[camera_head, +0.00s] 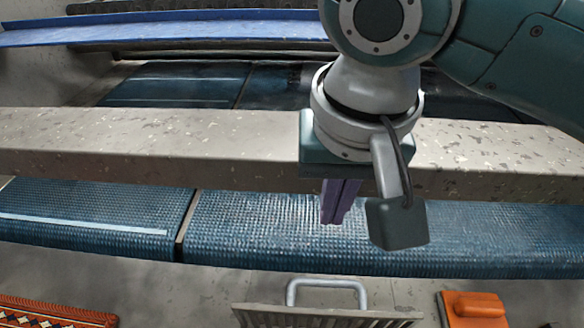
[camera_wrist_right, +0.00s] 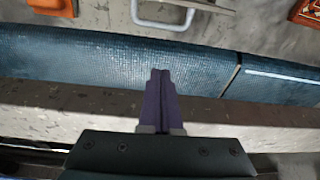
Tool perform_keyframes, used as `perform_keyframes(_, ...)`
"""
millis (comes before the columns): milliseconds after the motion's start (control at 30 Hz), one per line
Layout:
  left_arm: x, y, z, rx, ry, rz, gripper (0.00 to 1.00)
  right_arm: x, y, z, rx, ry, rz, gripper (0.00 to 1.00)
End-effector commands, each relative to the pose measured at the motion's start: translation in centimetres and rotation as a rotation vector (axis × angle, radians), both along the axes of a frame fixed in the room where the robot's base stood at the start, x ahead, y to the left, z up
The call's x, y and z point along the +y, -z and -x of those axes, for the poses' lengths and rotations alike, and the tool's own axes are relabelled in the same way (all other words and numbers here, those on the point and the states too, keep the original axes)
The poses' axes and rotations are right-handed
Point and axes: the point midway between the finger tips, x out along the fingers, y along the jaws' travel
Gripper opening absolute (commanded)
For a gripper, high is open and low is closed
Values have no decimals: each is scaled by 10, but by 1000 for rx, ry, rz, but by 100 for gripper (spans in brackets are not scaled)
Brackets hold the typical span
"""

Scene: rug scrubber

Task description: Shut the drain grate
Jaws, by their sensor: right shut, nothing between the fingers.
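The drain grate (camera_head: 310,317) is a grey slatted panel at the bottom edge of the head view, cut off by the frame. Its pale metal handle (camera_head: 327,284) stands up at its far edge. In the right wrist view the handle (camera_wrist_right: 163,22) shows at the top, with part of the grate beside it. My right gripper (camera_head: 335,219) points down over the blue textured strip, beyond the handle and apart from it. Its purple fingers (camera_wrist_right: 159,75) are together and empty. How far the grate is tilted cannot be told. My left gripper is not in view.
A grey beam (camera_head: 150,140) runs across behind the blue textured strip (camera_head: 280,225), under my right arm. An orange block (camera_head: 474,308) lies right of the grate and a patterned rug (camera_head: 50,312) at the lower left. Bare floor (camera_head: 190,285) lies between.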

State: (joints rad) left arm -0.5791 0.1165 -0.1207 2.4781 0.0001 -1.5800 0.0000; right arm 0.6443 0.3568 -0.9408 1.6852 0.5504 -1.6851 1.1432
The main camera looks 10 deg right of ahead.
Motion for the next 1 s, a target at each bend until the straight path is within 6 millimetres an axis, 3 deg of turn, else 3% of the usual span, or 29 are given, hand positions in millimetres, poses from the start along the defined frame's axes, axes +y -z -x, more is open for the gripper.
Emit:
perform_keyframes(33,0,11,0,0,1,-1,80,-4,9,-5,-4,19,13,0)
perform_keyframes(267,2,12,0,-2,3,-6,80,-8,21,-10,0,44,24,0)
perform_keyframes(733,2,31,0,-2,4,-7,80,-13,110,-28,-3,41,23,0)
perform_keyframes(800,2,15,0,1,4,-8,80,-9,98,-14,-2,36,21,0)
perform_keyframes(1000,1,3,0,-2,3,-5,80,-3,98,6,-2,38,22,0)
